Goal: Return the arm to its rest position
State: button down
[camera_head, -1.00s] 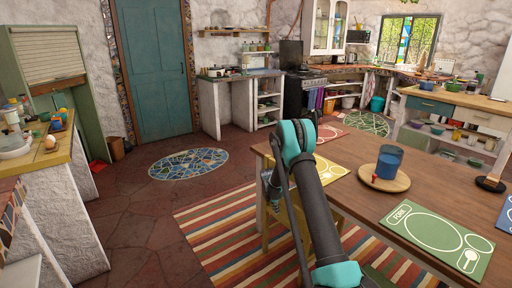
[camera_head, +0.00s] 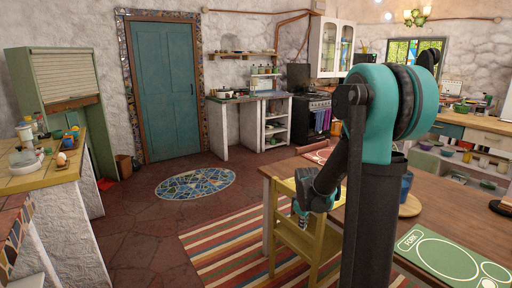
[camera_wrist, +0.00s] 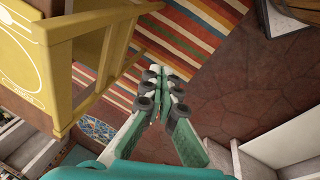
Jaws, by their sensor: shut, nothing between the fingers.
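My arm (camera_head: 365,190) stands folded and upright in the head view, with its teal elbow joint high at the right of centre. My gripper (camera_wrist: 166,80) is shut and empty in the wrist view, its green fingers together over the striped rug and stone floor. In the head view the gripper (camera_head: 299,216) hangs low and small, in front of or beside the yellow chair (camera_head: 307,245); the gap between them is hard to judge. The upright arm hides part of the table and the blue cup (camera_head: 406,186).
The wooden table (camera_head: 440,205) is at the right, with a round board (camera_head: 410,207) and a green place mat (camera_head: 446,257). A tiled counter (camera_head: 60,172) stands at the left.

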jog(key=s+m+t, duration=0.1)
jog(key=s+m, duration=0.9)
jog(key=s, duration=1.2)
jog(key=shift+s+d+y, duration=0.2)
jog(key=shift+d+y, duration=0.15)
jog(key=shift+y, duration=0.05)
jog(key=shift+f, duration=0.1)
